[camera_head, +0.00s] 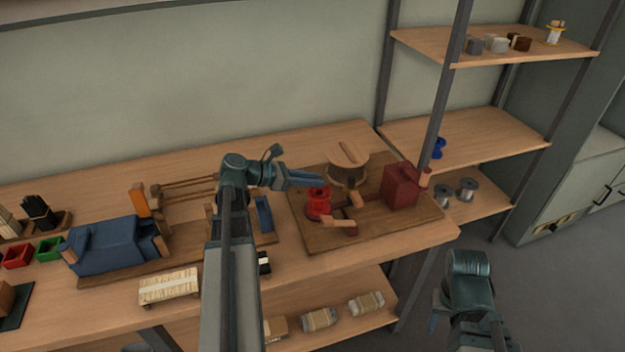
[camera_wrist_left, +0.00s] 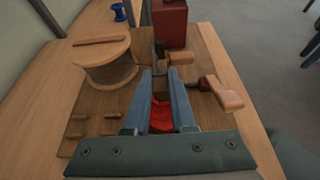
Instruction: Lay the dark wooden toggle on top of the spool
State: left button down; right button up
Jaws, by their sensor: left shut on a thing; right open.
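My left gripper (camera_head: 318,182) is over the wooden board (camera_head: 388,228). My right gripper (camera_head: 436,318) is open, low at the lower right, away from the bench.
A dark red block (camera_head: 401,186) and wooden handles (camera_head: 338,222) are close by on the board. A blue piece (camera_head: 115,243) and a wooden rack (camera_head: 186,190) stand left. Shelves (camera_head: 470,138) with a blue spool (camera_head: 438,147) rise at right.

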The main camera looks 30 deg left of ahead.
pick_arm(q)
jog(key=shift+f, duration=0.15)
dwell(0.5)
jog(key=shift+f+b, duration=0.3)
jog(key=shift+b, duration=0.2)
jog(key=shift+f, duration=0.2)
dwell(0.3)
jog(key=shift+f+b, duration=0.4)
jog(key=shift+b, duration=0.15)
jog(key=shift+f+b, duration=0.4)
jog(key=shift+b, duration=0.05)
dwell(0.4)
jog(key=c, duration=0.7)
grip_release()
